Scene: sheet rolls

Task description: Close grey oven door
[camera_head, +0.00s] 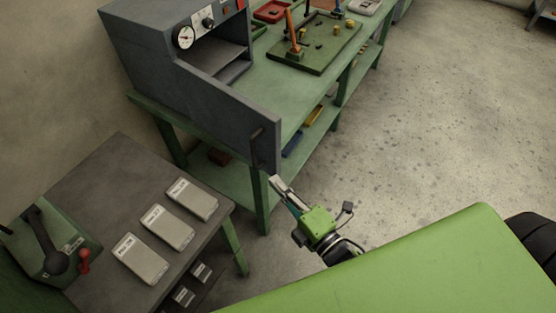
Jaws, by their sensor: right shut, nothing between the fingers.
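The grey oven (165,45) stands on a green workbench (290,95). Its front has a dial and knobs, and part of its dark inside shows. The grey oven door (225,108) stands open, swung out toward me, with a handle near its free edge. My right gripper (275,182) is shut and empty. Its tips are at the lower free corner of the door; I cannot tell whether they touch it. My left gripper is not in view.
A grey side table (105,176) at the lower left holds several labelled packs (167,227) and a green lever device (48,245). A green board with tools (315,42) and a red tray (272,11) lie on the workbench. Open floor (440,110) is at the right.

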